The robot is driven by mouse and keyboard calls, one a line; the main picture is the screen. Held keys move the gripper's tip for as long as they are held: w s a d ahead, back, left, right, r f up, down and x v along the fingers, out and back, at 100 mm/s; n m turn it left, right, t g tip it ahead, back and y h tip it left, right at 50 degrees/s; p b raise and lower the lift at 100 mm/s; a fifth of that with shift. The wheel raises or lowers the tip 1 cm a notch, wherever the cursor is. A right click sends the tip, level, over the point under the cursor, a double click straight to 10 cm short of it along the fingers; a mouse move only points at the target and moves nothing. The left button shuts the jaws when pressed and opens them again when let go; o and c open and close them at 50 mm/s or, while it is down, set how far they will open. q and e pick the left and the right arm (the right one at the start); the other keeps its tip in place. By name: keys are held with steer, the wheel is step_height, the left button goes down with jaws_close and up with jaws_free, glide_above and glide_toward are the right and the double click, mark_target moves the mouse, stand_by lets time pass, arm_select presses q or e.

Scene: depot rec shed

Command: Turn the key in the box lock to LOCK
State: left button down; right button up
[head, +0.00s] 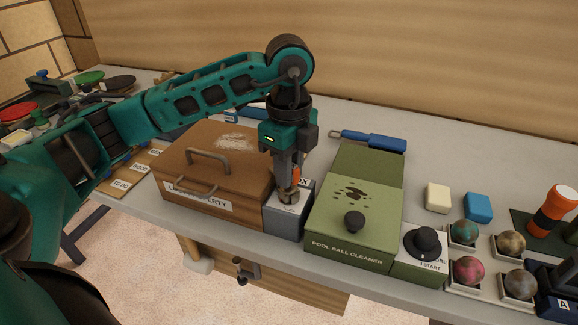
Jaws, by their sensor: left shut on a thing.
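The box lock (288,219) is a small grey block with a partly covered label, standing between a brown lidded box and a green machine. My left gripper (290,194) points straight down over its top and is shut on the key. The fingers hide most of the key, so I cannot tell which way it is turned. An orange patch shows at the fingers. The LOCK marking cannot be made out. My right gripper is not in view.
The brown lost property box (222,166) stands close on the left, its lid down. The green pool ball cleaner (352,220) stands close on the right. A blue-handled tool (374,141) lies behind it. Several balls in holders and an orange-and-black torch-like object (553,211) are at the right.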

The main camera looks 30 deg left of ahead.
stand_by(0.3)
arm_select(q)
steer(key=n, duration=0.5)
steer(key=c, duration=0.9)
jaws_free()
steer(key=shift+r, duration=4.5)
steer(key=shift+s, duration=0.1)
